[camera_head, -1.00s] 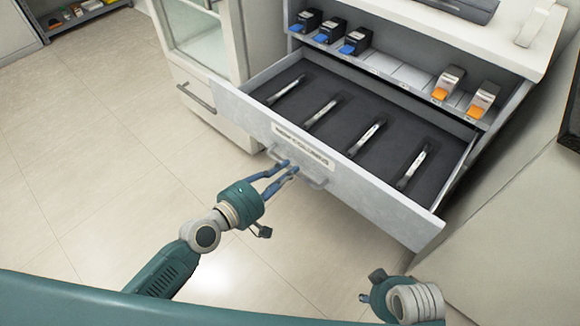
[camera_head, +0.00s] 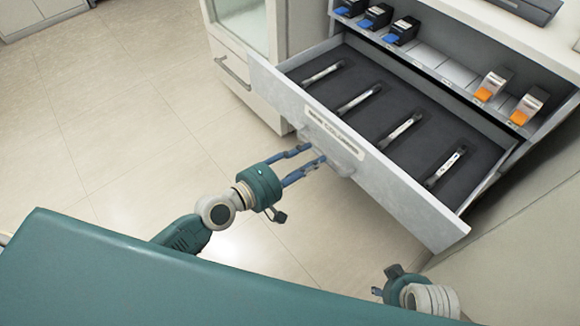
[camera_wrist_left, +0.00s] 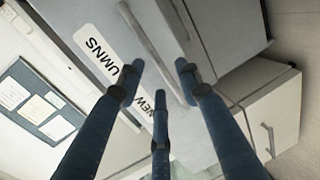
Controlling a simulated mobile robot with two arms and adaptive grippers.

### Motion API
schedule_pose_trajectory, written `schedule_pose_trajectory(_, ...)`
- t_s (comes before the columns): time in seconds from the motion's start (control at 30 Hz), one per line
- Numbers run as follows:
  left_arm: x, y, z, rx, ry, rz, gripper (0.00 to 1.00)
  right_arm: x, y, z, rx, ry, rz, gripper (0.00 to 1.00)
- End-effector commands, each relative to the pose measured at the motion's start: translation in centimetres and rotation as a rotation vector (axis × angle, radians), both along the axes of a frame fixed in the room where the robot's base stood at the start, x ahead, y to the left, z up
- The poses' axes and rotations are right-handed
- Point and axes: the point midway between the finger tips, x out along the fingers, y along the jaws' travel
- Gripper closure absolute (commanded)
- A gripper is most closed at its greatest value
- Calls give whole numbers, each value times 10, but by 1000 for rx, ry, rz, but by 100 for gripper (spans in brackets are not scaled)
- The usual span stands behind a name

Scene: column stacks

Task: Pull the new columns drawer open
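The new columns drawer (camera_head: 400,192) stands pulled out of the cabinet, with several slim white columns (camera_head: 400,132) lying on its dark liner. Its front bears a "NEW COLUMNS" label (camera_head: 333,128) and a bar handle (camera_head: 345,158); the wrist view shows the label (camera_wrist_left: 108,58) and handle (camera_wrist_left: 150,45) too. My left gripper (camera_head: 316,153) is at the handle with its blue fingers apart. In the left wrist view the fingers (camera_wrist_left: 160,80) are spread and the bar lies between them, not clamped. My right gripper (camera_head: 377,291) is low at the right, mostly hidden; its finger state is unclear.
Above the drawer, a shelf (camera_head: 440,66) holds black boxes with blue fronts (camera_head: 403,30) and white boxes with orange fronts (camera_head: 492,85). A glass-door cabinet with a lower drawer (camera_head: 235,75) stands to the left. The floor (camera_head: 110,110) at left is clear.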

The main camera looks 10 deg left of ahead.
Motion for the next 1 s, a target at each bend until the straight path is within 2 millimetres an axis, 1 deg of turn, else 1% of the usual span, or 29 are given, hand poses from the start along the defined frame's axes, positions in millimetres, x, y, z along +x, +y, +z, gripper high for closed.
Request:
schedule_pose_trajectory(0.03, -9, 7, 1, 5, 2, -2, 65, 0, 0, 0, 0, 0, -1, 60)
schedule_pose_trajectory(0.2, -40, 29, 8, 7, 2, -4, 65, 0, 0, 0, 1, 0, -2, 60)
schedule_pose_trajectory(0.4, -66, 47, 15, 5, 3, -5, 65, 0, 0, 1, 1, 0, -2, 60)
schedule_pose_trajectory(0.63, -79, 56, 19, 2, 1, -2, 65, 0, 1, 1, 1, 0, -2, 60)
schedule_pose_trajectory(1.0, -80, 57, 20, 0, 1, -1, 65, 0, 1, 1, 2, 0, -3, 60)
